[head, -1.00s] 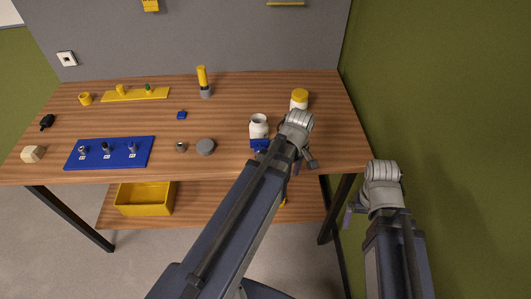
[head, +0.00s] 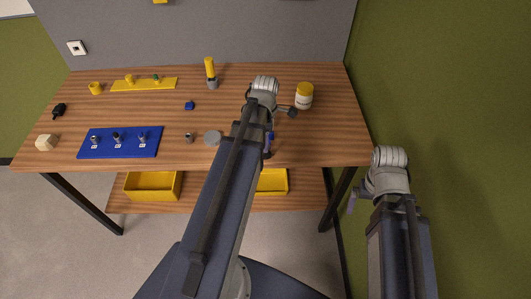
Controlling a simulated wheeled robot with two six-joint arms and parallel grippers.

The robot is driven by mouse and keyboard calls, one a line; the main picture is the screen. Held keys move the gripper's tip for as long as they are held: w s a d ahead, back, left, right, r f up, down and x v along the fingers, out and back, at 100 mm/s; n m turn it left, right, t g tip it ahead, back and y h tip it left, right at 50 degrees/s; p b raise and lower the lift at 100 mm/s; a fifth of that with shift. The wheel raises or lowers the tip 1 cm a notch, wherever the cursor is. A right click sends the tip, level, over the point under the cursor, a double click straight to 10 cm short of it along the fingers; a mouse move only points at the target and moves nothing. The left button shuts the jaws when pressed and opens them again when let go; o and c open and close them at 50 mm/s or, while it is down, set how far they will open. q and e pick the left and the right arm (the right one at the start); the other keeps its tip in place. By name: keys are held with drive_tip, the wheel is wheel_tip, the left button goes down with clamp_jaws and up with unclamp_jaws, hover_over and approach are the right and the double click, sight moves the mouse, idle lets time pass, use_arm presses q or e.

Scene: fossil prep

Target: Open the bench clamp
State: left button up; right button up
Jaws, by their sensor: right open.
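The bench clamp is not clearly visible; my left arm covers the front edge of the bench where a blue block and an open white jar showed earlier. A narrow blue-violet piece (head: 268,143) shows just right of my left forearm, and I cannot tell whether it is a clamp part or a finger. My left wrist is above the bench, left of the yellow-lidded jar (head: 304,96), and its fingers are mostly hidden. My right gripper (head: 357,199) is open and empty, off the bench's front right corner.
The wooden bench (head: 340,135) holds a blue mat (head: 120,152) with several small fittings, a grey disc (head: 212,138), a small blue block (head: 189,105) and a yellow-handled tool (head: 210,72). Yellow bins (head: 152,186) stand on the lower shelf. A green wall (head: 450,90) bounds the right.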

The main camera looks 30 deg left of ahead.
sight(266, 154)
use_arm(q)
wheel_tip(266, 154, down, 7)
drive_tip(key=b, duration=0.6)
drive_tip(key=shift+r, duration=0.1)
drive_tip(key=shift+r, duration=0.1)
drive_tip(key=shift+c, duration=0.2)
clamp_jaws()
